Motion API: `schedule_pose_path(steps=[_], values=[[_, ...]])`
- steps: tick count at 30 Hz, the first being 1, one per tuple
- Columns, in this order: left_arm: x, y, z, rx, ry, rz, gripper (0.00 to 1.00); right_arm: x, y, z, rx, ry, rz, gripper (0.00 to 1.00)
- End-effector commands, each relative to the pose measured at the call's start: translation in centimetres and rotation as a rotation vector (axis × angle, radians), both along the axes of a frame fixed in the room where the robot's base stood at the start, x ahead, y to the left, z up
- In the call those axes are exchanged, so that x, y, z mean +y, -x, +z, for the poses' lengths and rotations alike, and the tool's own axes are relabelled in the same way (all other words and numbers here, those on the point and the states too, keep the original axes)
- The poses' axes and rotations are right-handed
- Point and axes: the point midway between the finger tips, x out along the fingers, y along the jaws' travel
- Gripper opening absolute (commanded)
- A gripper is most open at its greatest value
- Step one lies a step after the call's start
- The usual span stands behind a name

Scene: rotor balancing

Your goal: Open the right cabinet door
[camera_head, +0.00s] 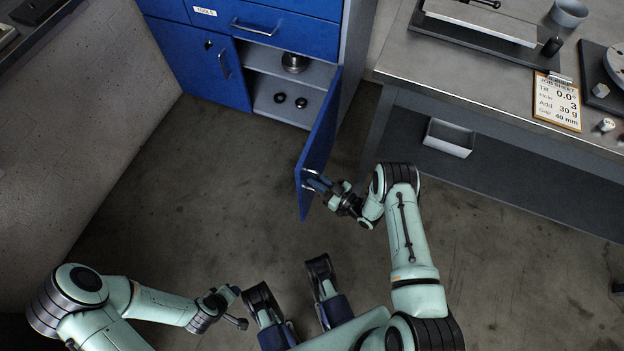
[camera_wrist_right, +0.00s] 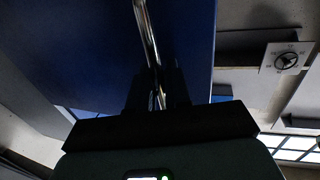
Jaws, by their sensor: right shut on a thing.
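The right cabinet door (camera_head: 318,140) is blue and stands swung wide open, seen nearly edge-on. Its silver handle (camera_head: 311,184) is near the free edge. My right gripper (camera_head: 317,182) is shut on this handle. In the right wrist view, the handle bar (camera_wrist_right: 148,35) runs down between the dark fingers (camera_wrist_right: 158,92), with the blue door panel (camera_wrist_right: 85,50) behind. The opened compartment shows grey shelves (camera_head: 262,60). My left arm's hand end (camera_head: 238,321) is low in the head view, away from the cabinet; its jaws are not clear.
The left cabinet door (camera_head: 200,68) and the drawer (camera_head: 265,27) above are closed. A metal part (camera_head: 294,62) and two dark rings (camera_head: 290,100) sit inside the cabinet. A grey workbench (camera_head: 440,65) stands to the right, with a pale bin (camera_head: 449,138) beneath. The floor (camera_head: 200,190) left of the door is clear.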

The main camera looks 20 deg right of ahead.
Motion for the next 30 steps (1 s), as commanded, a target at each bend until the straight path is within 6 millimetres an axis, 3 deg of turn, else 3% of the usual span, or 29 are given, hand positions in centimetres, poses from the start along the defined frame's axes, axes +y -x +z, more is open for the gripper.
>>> schedule_pose_path(steps=[22,23,30], values=[[-0.05,-0.34,0.28,-0.012,0.000,-0.001,0.43,-1.06,0.63,-0.08,0.004,-0.003,0.002,0.00],[-0.05,-0.34,0.28,-0.012,0.000,-0.001,0.43,-1.06,0.63,-0.08,0.004,-0.003,0.002,0.27],[-0.05,-0.32,0.27,-0.010,-0.001,-0.001,0.43,-1.10,0.57,-0.04,0.002,-0.001,0.001,0.30]])
